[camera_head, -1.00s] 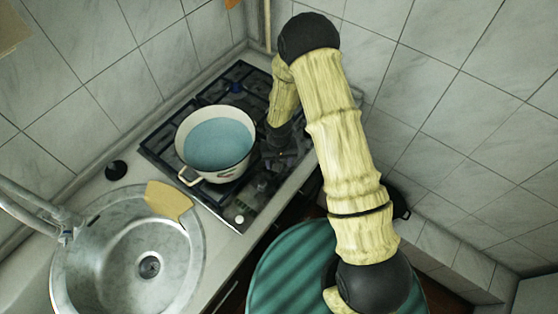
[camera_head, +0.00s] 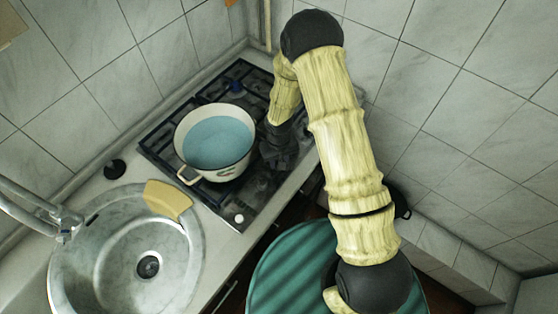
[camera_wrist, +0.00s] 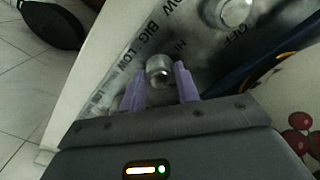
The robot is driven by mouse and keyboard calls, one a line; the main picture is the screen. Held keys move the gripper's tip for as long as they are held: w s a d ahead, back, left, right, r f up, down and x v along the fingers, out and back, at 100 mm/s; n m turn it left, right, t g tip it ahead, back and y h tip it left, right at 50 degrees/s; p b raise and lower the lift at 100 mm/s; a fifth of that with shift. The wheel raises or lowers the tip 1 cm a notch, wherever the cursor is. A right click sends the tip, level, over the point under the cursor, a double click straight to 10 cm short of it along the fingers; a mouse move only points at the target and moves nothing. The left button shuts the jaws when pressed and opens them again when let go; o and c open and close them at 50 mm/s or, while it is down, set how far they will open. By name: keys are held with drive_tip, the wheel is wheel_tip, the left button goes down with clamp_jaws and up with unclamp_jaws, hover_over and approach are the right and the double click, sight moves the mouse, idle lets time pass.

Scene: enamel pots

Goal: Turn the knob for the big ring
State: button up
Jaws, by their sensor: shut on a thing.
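In the wrist view, a round metal knob (camera_wrist: 158,66) stands on the hob's control panel, with the words "BIG", "LOW" and "HI" printed around it. The two purple fingers of my gripper (camera_wrist: 160,76) are on either side of this knob and shut on it. In the head view my gripper (camera_head: 278,152) is a dark shape at the right of the hob, and it hides the held knob. A cream enamel pot (camera_head: 186,150) with blue contents stands on the black hob (camera_head: 160,147), left of my gripper.
A second metal knob (camera_wrist: 235,12) sits near the word "OFF". A pale knob (camera_head: 239,218) shows at the hob's front corner. A steel sink (camera_head: 120,285) with a tan board (camera_head: 167,199) on its rim lies left. A green striped round surface (camera_head: 285,265) stands in front.

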drive_tip(key=n+b, duration=0.1)
drive_tip(key=n, duration=0.2)
drive_tip(key=n+b, duration=0.1)
drive_tip(key=n, duration=0.7)
drive_tip(key=shift+n, duration=2.3)
drive_tip(key=o, duration=1)
drive_tip(key=shift+r, duration=0.1)
